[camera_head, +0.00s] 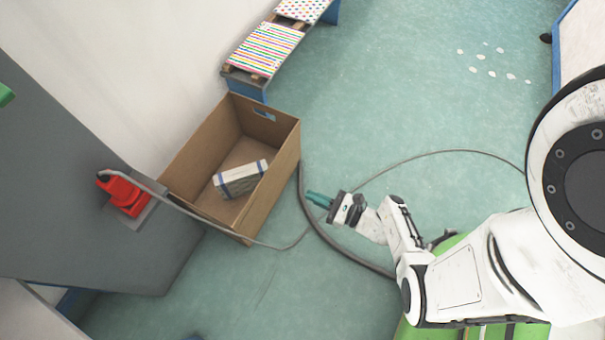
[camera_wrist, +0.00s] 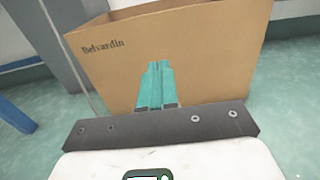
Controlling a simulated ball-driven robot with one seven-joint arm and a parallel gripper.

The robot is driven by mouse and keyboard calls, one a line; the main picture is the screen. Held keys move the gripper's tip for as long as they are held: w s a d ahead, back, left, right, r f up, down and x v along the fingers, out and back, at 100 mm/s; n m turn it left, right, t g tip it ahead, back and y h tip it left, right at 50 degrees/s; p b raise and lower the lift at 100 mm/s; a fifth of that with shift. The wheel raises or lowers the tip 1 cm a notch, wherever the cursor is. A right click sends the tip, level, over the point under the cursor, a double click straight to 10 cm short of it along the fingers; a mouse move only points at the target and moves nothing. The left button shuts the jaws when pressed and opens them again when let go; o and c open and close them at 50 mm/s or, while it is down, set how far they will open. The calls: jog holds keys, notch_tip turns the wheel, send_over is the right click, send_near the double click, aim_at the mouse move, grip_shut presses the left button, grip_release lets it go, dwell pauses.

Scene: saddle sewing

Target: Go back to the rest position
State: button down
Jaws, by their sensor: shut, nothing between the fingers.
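My gripper (camera_head: 308,195) is at the end of my white arm, just right of an open cardboard box (camera_head: 272,186) in the head view. Its teal fingers (camera_wrist: 156,84) are together and empty in the wrist view. They point at the outer wall of the box (camera_wrist: 205,45), which bears the printed word "Belvardin". A white block with blue bands (camera_head: 240,179) lies tilted inside the box. I cannot tell the exact gap between the fingertips and the box wall.
A red device (camera_head: 124,195) sits on a grey panel (camera_head: 60,170) at left, with a grey cable (camera_head: 430,153) running past the box and my gripper. A low bench with striped and dotted covers (camera_head: 262,50) stands behind the box. The green floor (camera_head: 400,80) is mostly clear beyond.

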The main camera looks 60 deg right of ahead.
jog(key=shift+s, duration=0.85)
jog(key=s+a+r+n+g+y, duration=0.25)
jog(key=a+n+g+y, duration=0.8)
jog(key=n, duration=1.15)
jog(key=d+r+n+g+h+p, duration=0.1)
jog(key=r+n+g+h+p, duration=0.1)
jog(key=r+p, duration=0.9)
jog(key=d+r+n+g+h+p, duration=0.2)
jog(key=r+n+h+p, duration=0.3)
jog(key=r+p, duration=0.7)
jog(key=s+d+r+n+g+h+p, duration=0.1)
jog(key=r+n+h+p, duration=0.3)
jog(key=r+p, duration=0.8)
notch_tip(320, 180, up, 15)
jog(key=shift+d+f+n+g, duration=0.1)
jog(key=shift+d+n+g, duration=0.3)
jog(key=shift+n+g, duration=0.55)
